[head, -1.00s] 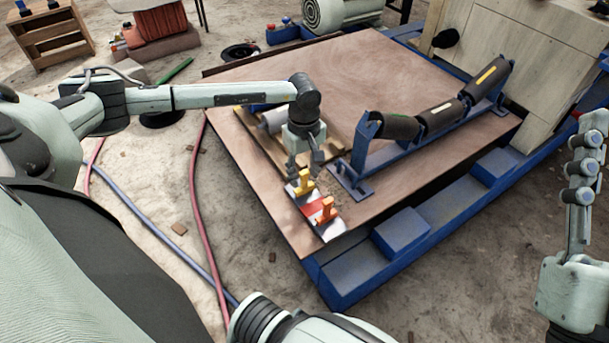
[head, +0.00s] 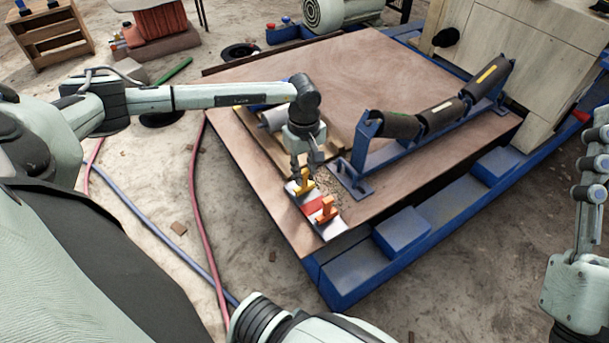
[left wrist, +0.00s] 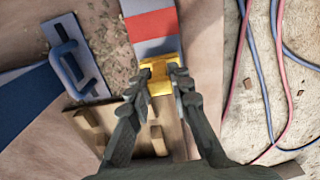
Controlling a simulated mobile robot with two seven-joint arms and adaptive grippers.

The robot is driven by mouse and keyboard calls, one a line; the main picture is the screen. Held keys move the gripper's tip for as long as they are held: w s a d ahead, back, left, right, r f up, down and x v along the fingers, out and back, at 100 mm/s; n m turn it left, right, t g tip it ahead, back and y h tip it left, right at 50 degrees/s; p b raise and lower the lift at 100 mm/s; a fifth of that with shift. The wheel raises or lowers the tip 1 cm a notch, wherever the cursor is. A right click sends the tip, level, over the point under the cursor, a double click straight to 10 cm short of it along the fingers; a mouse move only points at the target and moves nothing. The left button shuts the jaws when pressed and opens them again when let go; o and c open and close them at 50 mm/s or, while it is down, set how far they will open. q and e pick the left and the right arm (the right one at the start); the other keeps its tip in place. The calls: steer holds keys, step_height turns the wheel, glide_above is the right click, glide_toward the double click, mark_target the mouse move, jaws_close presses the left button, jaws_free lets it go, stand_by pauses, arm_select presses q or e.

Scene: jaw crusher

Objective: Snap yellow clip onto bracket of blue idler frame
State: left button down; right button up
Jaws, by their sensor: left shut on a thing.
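The yellow clip (head: 306,180) stands on a grey plate with a red band (head: 314,208), near the table's front left corner. My left gripper (head: 304,175) points down over it and is shut on it. In the left wrist view the clip (left wrist: 159,76) sits between both fingertips (left wrist: 164,72).
A wooden pallet (left wrist: 95,120) with a grey roller (head: 271,121) lies behind the left gripper. Blue steel blocks (head: 402,232) line the table's front right edge. Red and blue hoses (head: 194,190) run over the floor. The brown tabletop behind the frame is clear.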

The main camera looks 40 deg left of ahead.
arm_select(q)
steer(key=shift+r, duration=0.1)
steer(key=shift+r+p, duration=1.7)
steer(key=shift+r, duration=0.75)
arm_select(e)
steer(key=shift+r, duration=1.65)
